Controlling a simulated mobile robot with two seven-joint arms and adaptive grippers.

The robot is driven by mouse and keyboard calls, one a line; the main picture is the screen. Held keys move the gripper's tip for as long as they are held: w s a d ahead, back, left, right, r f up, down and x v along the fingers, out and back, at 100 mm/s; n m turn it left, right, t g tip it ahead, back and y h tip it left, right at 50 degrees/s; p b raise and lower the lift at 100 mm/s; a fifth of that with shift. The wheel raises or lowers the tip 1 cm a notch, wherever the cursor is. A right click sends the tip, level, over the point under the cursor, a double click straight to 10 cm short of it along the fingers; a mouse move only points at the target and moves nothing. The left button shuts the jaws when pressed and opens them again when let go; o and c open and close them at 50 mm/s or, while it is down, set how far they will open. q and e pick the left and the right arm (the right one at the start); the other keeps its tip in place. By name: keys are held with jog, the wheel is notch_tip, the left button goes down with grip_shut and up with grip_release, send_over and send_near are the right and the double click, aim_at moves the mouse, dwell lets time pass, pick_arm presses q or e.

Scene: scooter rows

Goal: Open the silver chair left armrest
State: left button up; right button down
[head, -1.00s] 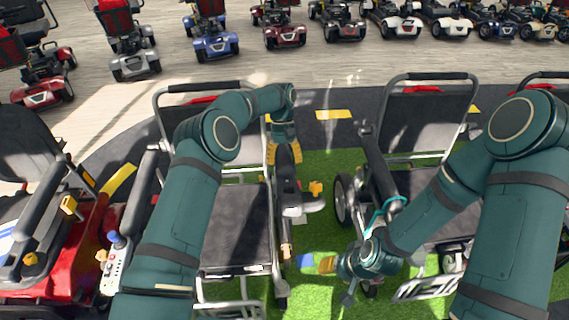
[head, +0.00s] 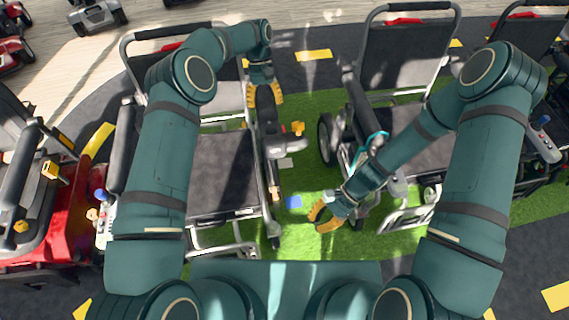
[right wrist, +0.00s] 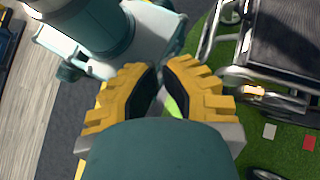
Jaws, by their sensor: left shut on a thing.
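The silver chair (head: 222,172) is the silver-framed chair with a black seat at left of centre in the head view. Its left armrest (head: 268,118), a black pad with a grey control box (head: 278,146) and a yellow knob, runs along the chair's picture-right side. My left gripper (head: 264,95) has its yellow fingers shut on the far end of this armrest.
A second silver-framed chair (head: 405,55) stands at right, close to my right forearm. A red scooter (head: 62,215) stands at far left. The green mat (head: 310,120) between the chairs is mostly clear. A blue square (head: 293,202) lies on it.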

jog(key=w+a+r+m+y, duration=0.2)
jog(key=w+r+m+y, duration=0.25)
jog(key=m+y, duration=0.2)
jog(key=m+t+y, duration=0.4)
jog(key=m+y, duration=0.1)
jog(key=y, duration=0.1)
send_near(283, 156)
notch_tip(283, 156, down, 3)
jog(key=s, duration=0.1)
jog(key=x, duration=0.9)
jog(key=shift+s+a+r, duration=0.15)
jog(key=shift+s+a, duration=0.1)
jog(key=shift+a, duration=0.05)
pick_arm(q)
jog(key=shift+s+f, duration=0.15)
pick_arm(e)
jog(key=r, duration=0.1)
jog(key=w+r, duration=0.1)
jog(key=r, duration=0.1)
jog(key=shift+w+a+r, duration=0.1)
jog(key=shift+a, duration=0.05)
pick_arm(q)
jog(key=o, duration=1.3)
jog(key=shift+o, duration=0.2)
